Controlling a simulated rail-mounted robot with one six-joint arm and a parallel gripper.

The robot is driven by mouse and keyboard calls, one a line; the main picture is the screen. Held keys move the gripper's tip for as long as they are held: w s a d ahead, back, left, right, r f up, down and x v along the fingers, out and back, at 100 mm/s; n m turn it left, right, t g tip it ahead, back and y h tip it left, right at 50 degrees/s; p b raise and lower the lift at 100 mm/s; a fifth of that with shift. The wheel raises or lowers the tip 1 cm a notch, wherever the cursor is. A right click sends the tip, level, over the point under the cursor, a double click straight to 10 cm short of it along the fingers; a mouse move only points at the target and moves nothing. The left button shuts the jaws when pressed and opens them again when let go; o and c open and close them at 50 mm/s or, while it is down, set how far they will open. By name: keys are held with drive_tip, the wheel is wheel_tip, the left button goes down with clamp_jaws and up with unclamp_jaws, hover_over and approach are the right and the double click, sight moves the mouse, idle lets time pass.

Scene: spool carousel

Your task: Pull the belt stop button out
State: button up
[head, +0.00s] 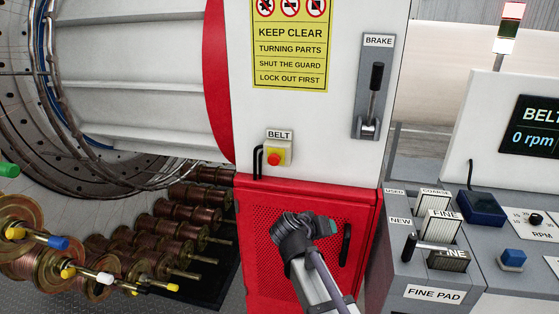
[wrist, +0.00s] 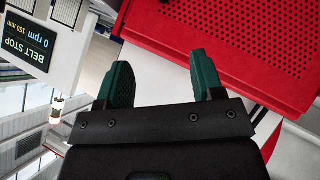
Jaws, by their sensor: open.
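The belt stop button is a red knob (head: 273,159) on a small yellow-fronted box (head: 285,150) under a BELT label, on the white machine panel in the head view. I cannot tell from here whether it is pushed in or out. My gripper (head: 331,228) is below and to the right of it, in front of the red perforated door, and apart from the button. In the wrist view my gripper (wrist: 160,70) has two teal fingers spread apart with nothing between them. The button does not show in the wrist view.
A black handle (head: 257,162) stands left of the button box. A brake lever (head: 374,90) is at upper right. Copper spools (head: 190,225) fill the left. A display (wrist: 38,42) reads BELT STOP, 0 rpm.

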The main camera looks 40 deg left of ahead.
drive_tip(key=shift+o, duration=0.6)
drive_tip(key=a+r+t+y, duration=0.2)
drive_tip(key=a+r, duration=0.2)
drive_tip(key=a, duration=0.7)
drive_tip(key=shift+s+n+t+y, duration=0.3)
drive_tip(key=shift+s+t+y, duration=0.1)
drive_tip(key=t+y, duration=0.3)
drive_tip(key=y, duration=0.3)
approach(273, 161)
drive_tip(key=x, duration=1.1)
drive_tip(key=shift+f, duration=0.1)
drive_tip(key=shift+c, duration=0.3)
